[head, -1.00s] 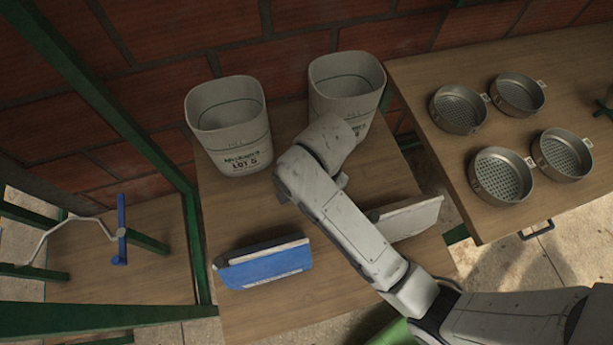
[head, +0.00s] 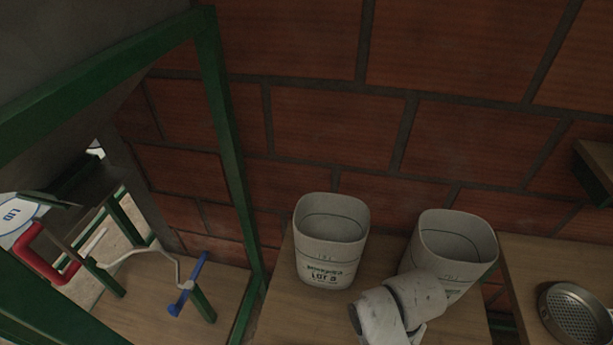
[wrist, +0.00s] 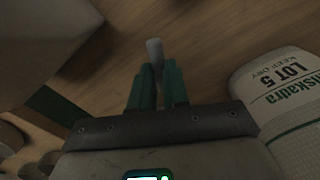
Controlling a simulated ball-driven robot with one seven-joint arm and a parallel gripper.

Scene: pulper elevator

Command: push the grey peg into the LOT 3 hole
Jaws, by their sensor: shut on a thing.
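The grey peg (wrist: 154,50) shows in the wrist view, sticking out past the green fingers of my gripper (wrist: 157,75). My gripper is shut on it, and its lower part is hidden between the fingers. In the wrist view the peg is over brown wood; I cannot tell its height. A white bag-like bin marked LOT 5 (wrist: 291,91) is right of the gripper, and a bin with a similar label also shows in the head view (head: 328,258). In the head view my gripper is out of sight. I see no LOT 3 hole or label in either view.
A second white bin (head: 455,245) stands behind my arm on the wooden table (head: 285,325). A round sieve (head: 580,315) is at the right. At the left are a green frame (head: 228,150), a crank with a blue handle (head: 190,283) and a red handle (head: 38,245).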

